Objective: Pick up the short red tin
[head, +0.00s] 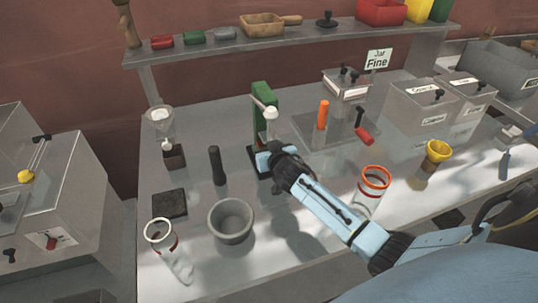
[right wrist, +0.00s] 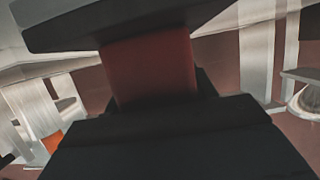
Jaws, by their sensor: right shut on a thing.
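A dark red thing (right wrist: 150,68), which I take to be the short red tin, fills the gap between the dark fingers of my right gripper (right wrist: 155,65) in the right wrist view. The fingers are shut on it, and only a plain red side shows. In the head view my right arm reaches in from the lower right. My left gripper is not in view.
A yellow funnel cup (head: 437,152) is to the right. A raised shelf (head: 290,38) runs along the back.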

